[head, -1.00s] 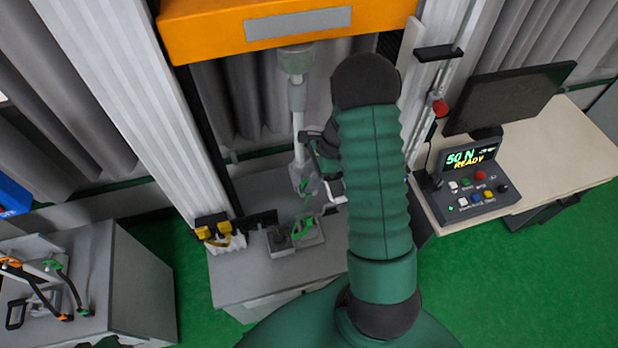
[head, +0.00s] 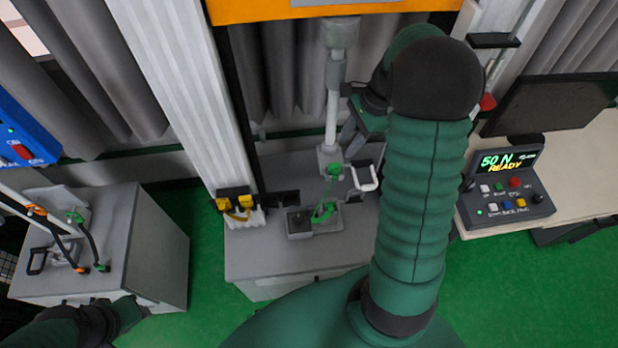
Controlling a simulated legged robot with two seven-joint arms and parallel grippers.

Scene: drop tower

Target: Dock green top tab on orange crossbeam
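The orange crossbeam (head: 270,10) spans the top of the view. A grey rod (head: 333,115) hangs from it and ends in a grey grip (head: 329,155). A small green tab (head: 333,170) shows at that grip; I cannot tell whether it is seated. Below, another green piece (head: 323,212) sits on a grey base block (head: 300,225), apart from the upper tab. My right gripper (head: 362,160) is just right of the rod's lower end, partly hidden by my arm; its fingers are unclear. My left gripper (head: 135,308) is low at the left, fingers too dark to read.
A control box (head: 507,190) reading "50 N READY" stands on the right bench beside a dark monitor (head: 555,105). A left cabinet (head: 150,235) carries cables with orange and green ends. Yellow-black parts (head: 236,200) sit at the left column's foot. Green floor (head: 205,265) separates the cabinets.

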